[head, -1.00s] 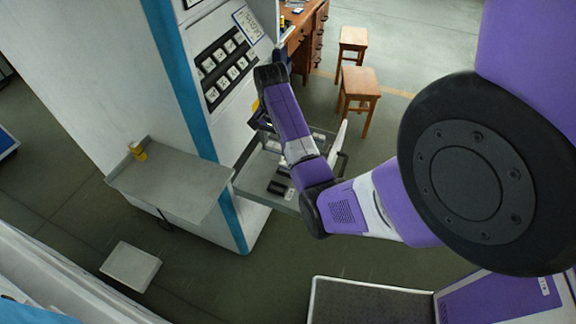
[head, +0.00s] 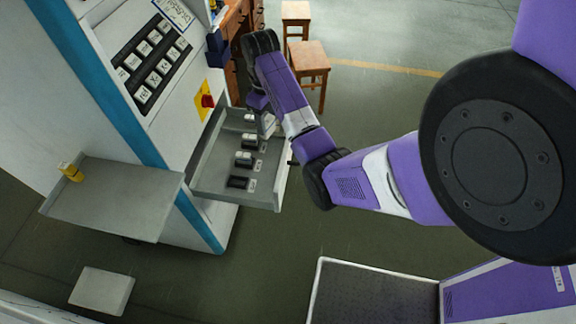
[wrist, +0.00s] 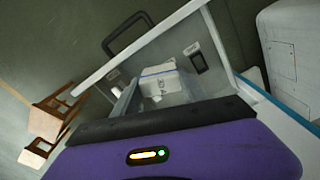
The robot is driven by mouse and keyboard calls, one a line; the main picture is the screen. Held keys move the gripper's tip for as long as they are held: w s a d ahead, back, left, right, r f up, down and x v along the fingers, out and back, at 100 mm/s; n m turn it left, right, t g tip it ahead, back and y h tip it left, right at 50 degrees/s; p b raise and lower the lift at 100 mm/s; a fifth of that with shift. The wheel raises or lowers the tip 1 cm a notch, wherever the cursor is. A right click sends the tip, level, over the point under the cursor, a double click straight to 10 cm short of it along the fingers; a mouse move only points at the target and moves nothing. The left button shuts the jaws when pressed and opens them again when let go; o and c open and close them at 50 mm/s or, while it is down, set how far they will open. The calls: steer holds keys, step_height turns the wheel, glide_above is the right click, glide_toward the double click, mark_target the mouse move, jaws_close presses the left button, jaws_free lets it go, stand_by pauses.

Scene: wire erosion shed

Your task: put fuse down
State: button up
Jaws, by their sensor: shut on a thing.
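A white fuse (wrist: 158,84) with a blue line shows in the wrist view, over the open grey drawer (wrist: 218,42). My gripper (head: 266,122) is shut on the fuse; in the head view it is above the far part of the drawer (head: 215,150), and my arm hides most of it. The drawer holds a row of black fuse holders. White fuses (head: 244,158) sit in some of them, and the nearest holder (head: 238,182) looks empty. An empty-looking black holder (wrist: 198,62) also shows in the wrist view. Whether the held fuse touches anything cannot be told.
The drawer sticks out of a white and blue cabinet (head: 75,75) with a red and yellow switch (head: 207,100). A grey shelf (head: 125,205) carries a small yellow item (head: 70,172). Wooden stools (head: 308,58) stand behind the arm. The floor in front of the drawer is clear.

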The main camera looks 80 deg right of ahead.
mark_target(272, 133)
steer(key=shift+s+d+n, duration=0.15)
steer(key=shift+s+n, duration=0.15)
steer(key=shift+n, duration=0.5)
steer(key=shift+s+n, duration=0.2)
steer(key=shift+n, duration=0.7)
steer(key=shift+d+f+n+b, duration=0.1)
steer(key=shift+f+n+b, duration=0.2)
step_height(272, 133, down, 6)
steer(key=b, duration=0.6)
steer(key=shift+f, duration=0.15)
steer(key=shift+f+b, duration=0.3)
steer(key=shift+f, duration=6.25)
steer(key=shift+f, duration=0.15)
steer(key=o, duration=1.4)
